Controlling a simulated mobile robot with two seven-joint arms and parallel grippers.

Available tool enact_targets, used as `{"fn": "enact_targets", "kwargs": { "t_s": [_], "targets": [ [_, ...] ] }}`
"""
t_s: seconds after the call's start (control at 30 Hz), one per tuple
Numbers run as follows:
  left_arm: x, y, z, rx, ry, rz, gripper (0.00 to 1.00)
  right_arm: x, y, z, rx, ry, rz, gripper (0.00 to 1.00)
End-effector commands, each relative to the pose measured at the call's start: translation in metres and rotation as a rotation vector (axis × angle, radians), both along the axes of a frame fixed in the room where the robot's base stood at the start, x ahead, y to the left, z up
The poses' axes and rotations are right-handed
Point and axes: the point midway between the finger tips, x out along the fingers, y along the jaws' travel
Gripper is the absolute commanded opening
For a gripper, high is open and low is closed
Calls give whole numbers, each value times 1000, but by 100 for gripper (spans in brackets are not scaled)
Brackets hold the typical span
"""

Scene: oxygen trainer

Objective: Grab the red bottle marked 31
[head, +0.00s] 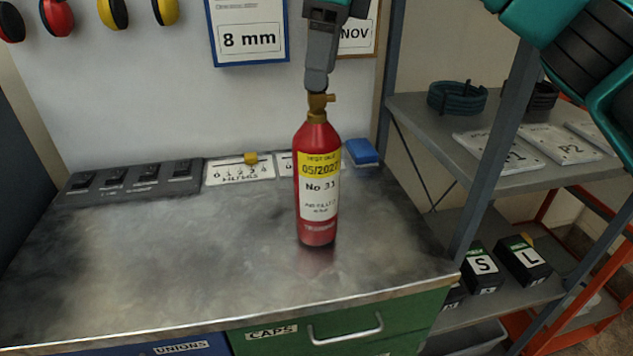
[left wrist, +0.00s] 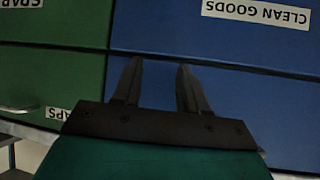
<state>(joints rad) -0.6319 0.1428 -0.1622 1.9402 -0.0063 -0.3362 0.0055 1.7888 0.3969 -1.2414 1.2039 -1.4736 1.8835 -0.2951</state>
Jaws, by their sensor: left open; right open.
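The red bottle (head: 317,222) stands upright on the metal bench top, with a yellow and white label reading 05/202? and what looks like No 31, and a brass valve on top. My right gripper (head: 319,88) points down from above, its fingertips at the brass valve. It is open; the far finger is hidden, and I cannot tell whether it touches the valve. My left gripper (left wrist: 158,66) is open and empty in the left wrist view, in front of blue and green drawer fronts. It is out of the head view.
The bench top (head: 190,255) is mostly clear. Behind the bottle are a dark switch strip (head: 130,184), a white numbered plate (head: 240,172) and a blue block (head: 361,151). A grey shelf rack (head: 487,165) with boxes and plates stands on the right.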

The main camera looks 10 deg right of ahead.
Motion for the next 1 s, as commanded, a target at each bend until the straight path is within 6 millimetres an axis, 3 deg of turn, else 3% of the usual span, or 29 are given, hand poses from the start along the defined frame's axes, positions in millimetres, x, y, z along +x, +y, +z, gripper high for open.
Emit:
{"fn": "enact_targets", "kwargs": {
  "t_s": [0.17,0.4,0.67,1.0],
  "targets": [
    [0,0,-1,0,0,0,43,0,2,-12,-1,3,0,61],
    [2,0,0,0,-4,-1,43,0,9,-47,0,2,0,61],
    [7,0,3,-1,-14,-1,43,0,10,-52,1,0,0,61],
    [6,0,3,-1,-13,-1,43,0,10,-52,1,0,0,30]
  ]
}}
